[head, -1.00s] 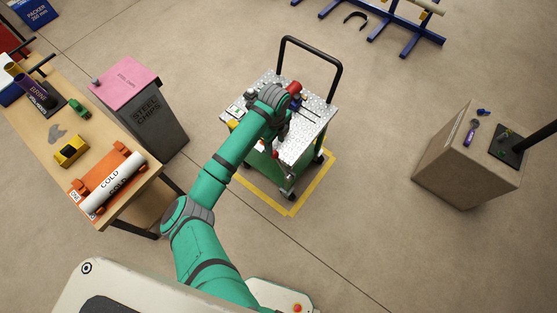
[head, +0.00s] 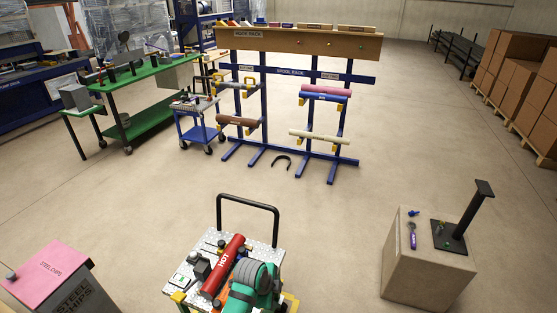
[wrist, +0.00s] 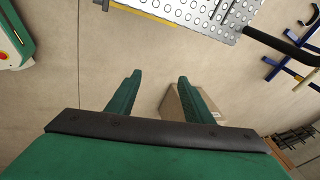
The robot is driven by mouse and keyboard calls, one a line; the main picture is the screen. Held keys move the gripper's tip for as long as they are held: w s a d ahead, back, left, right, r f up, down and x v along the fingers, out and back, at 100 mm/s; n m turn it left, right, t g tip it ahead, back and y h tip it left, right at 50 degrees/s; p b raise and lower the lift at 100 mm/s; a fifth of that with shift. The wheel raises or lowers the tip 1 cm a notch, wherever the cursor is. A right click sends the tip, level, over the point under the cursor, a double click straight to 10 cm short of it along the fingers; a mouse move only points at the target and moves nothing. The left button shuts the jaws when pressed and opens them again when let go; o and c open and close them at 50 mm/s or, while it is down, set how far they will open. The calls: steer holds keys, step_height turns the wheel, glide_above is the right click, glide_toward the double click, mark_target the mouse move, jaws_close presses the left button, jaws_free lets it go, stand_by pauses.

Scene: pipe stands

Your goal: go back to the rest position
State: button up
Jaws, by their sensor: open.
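My gripper shows in the wrist view (wrist: 158,78). Its two green fingers are apart, with nothing between them and bare floor beyond. In the head view my green arm rises at the bottom, in front of the cart (head: 268,238), and hides part of its top; the fingers cannot be made out there. The wrist view shows the cart's dotted metal top (wrist: 225,12) at the upper edge, apart from the fingers. A red pipe marked HOT (head: 222,265) lies on the cart, beside my arm.
A beige pedestal (head: 425,270) with small tools and a black post stands at the right. A pink-topped steel chips bin (head: 45,270) is at the lower left. The spool rack (head: 300,72) and a blue cart (head: 200,125) stand farther back. Open floor lies between.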

steer(key=s+d+r+n+t+h, duration=0.25)
steer(key=d+n+t, duration=0.2)
steer(key=d, duration=0.55)
steer(key=s+d+r+n+t+h, duration=0.1)
steer(key=d+r+n+t, duration=0.4)
steer(key=d, duration=0.6)
steer(key=s+a+f+n+y, duration=0.1)
steer(key=s+a+n+y, duration=0.15)
steer(key=s, duration=0.45)
steer(key=s+a+f+n+t+y, duration=0.1)
steer(key=s+a+n, duration=0.3)
steer(key=s, duration=0.3)
steer(key=s+a+f+n+y, duration=0.1)
steer(key=s+a+n+y, duration=0.2)
steer(key=s, duration=0.5)
steer(key=s+a+r+t, duration=0.1)
steer(key=s+a+r, duration=0.3)
steer(key=s, duration=0.3)
steer(key=s+a+r, duration=0.5)
steer(key=s+a, duration=0.1)
steer(key=s, duration=0.2)
steer(key=shift+a+n+t, duration=0.35)
steer(key=shift+n, duration=0.05)
